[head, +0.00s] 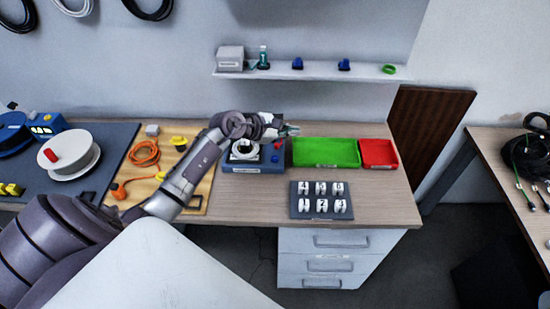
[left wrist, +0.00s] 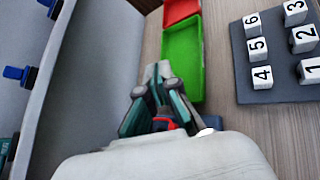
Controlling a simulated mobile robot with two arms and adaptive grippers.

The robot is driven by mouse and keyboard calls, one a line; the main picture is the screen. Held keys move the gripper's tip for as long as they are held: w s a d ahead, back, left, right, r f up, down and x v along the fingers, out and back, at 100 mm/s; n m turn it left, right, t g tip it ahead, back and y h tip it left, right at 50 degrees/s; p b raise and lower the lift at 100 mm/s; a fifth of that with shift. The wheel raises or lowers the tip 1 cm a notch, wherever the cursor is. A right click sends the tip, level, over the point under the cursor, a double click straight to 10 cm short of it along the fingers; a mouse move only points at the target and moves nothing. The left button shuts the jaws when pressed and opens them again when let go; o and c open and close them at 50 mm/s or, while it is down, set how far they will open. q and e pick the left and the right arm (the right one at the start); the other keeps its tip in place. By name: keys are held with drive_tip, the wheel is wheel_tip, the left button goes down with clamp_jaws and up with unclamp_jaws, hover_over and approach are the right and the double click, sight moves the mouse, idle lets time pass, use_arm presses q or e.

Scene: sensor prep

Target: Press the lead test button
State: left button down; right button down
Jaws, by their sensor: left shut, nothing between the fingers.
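A blue test box (head: 256,167) with a round white dial area stands on the wooden bench. A small red button (head: 277,146) shows on its right side. My left gripper (head: 290,130) reaches over the back right of the box, its fingers pointing right. In the left wrist view the fingers (left wrist: 158,72) are together and empty. A red part (left wrist: 165,122) shows just under the fingers; whether they touch anything is unclear. My arm and gripper hide part of the box. My right gripper is not in view.
A green tray (head: 326,153) and a red tray (head: 379,154) lie right of the box. A dark plate of numbered white blocks (head: 321,200) lies in front. A shelf (head: 310,72) hangs behind. A wooden board with an orange cable (head: 145,152) lies left.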

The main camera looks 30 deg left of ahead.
sight(273, 159)
use_arm(q)
drive_tip(key=s+a+f+m+g+y, duration=0.1)
drive_tip(key=a+f+m+g+y, duration=0.1)
drive_tip(key=a, duration=0.3)
drive_tip(key=shift+a, duration=0.3)
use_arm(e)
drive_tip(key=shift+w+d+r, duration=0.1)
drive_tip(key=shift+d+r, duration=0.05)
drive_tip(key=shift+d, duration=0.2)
use_arm(q)
drive_tip(key=shift+f, duration=0.1)
